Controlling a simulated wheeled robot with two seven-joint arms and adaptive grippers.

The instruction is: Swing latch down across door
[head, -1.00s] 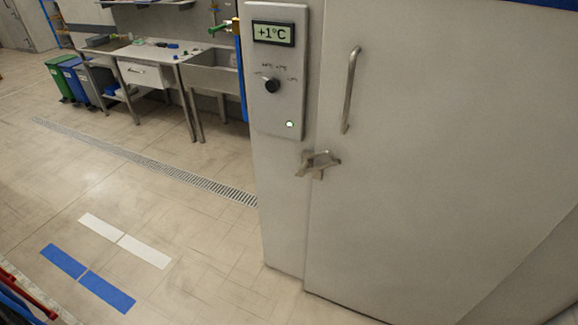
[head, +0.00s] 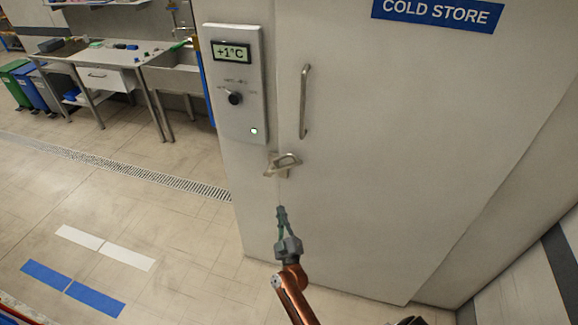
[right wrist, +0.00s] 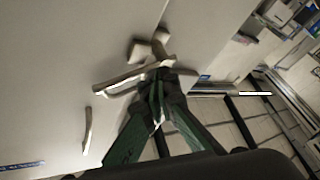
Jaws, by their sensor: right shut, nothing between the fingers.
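The metal latch (head: 284,163) sits at the left edge of the cold store door (head: 400,150), below the control panel. Its bar slants slightly up to the right from its mount. In the right wrist view the latch bar (right wrist: 132,76) shows just beyond the fingertips. My right gripper (head: 281,209) is shut and empty, a little below the latch in the head view. In the right wrist view its green fingers (right wrist: 157,85) meet close to the latch; I cannot tell whether they touch it. My left gripper is not in view.
A vertical door handle (head: 304,102) is above the latch. A control panel (head: 235,110) with a knob and a +1°C display is on the wall to the left. A bench (head: 105,58), sink and bins stand at the far left. The floor at left is clear.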

